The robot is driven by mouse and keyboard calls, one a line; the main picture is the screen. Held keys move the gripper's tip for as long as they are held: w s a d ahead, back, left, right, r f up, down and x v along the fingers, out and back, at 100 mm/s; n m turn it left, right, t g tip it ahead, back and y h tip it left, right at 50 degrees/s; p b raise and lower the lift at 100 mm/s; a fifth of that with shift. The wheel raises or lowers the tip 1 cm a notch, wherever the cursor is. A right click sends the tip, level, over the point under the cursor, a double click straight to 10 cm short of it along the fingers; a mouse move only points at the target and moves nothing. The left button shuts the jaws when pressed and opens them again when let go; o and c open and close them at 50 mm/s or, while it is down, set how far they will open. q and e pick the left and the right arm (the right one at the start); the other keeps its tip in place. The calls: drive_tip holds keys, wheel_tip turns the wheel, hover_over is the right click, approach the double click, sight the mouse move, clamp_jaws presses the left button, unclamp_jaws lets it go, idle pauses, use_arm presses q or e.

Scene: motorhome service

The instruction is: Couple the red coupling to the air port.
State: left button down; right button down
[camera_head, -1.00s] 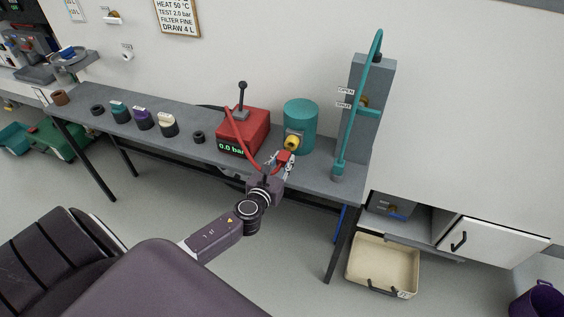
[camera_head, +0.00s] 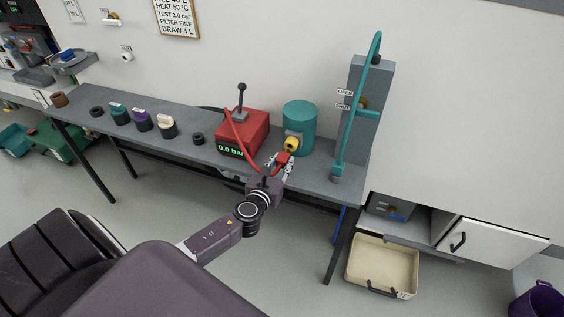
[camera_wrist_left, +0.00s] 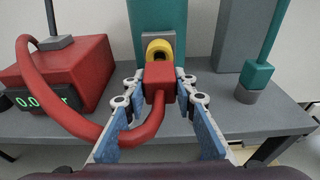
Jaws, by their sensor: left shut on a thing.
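The red coupling (camera_wrist_left: 159,80) is between the fingers of my left gripper (camera_wrist_left: 160,88), which is shut on it. A red hose (camera_wrist_left: 60,105) runs from it to the red pump box (camera_wrist_left: 72,72), whose display reads 0.0 bar. The yellow air port (camera_wrist_left: 159,48) is on the front of the teal tank (camera_head: 299,118). In the left wrist view the coupling is directly in front of the port, lined up with it; I cannot tell whether they touch. In the head view my left gripper (camera_head: 279,163) is just below the port (camera_head: 291,144). My right gripper is not in view.
A teal hose on a grey stand (camera_head: 368,110) is right of the tank. Several capped jars and rings, including a purple one (camera_head: 142,119), stand along the bench (camera_head: 85,97) to the left. A cream bin (camera_head: 383,265) is on the floor at right.

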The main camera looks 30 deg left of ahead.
sight(287, 152)
use_arm(q)
drive_tip(key=shift+r+x, duration=0.1)
drive_tip(key=shift+x, duration=0.55)
drive_tip(key=shift+r+x, duration=0.15)
drive_tip(key=shift+x, duration=0.5)
drive_tip(key=shift+w+a, duration=0.15)
drive_tip(key=shift+w, duration=0.4)
drive_tip(key=shift+w+r, duration=0.15)
drive_tip(key=c, duration=1.9)
unclamp_jaws()
drive_tip(key=o, duration=0.4)
drive_tip(key=shift+w, duration=0.1)
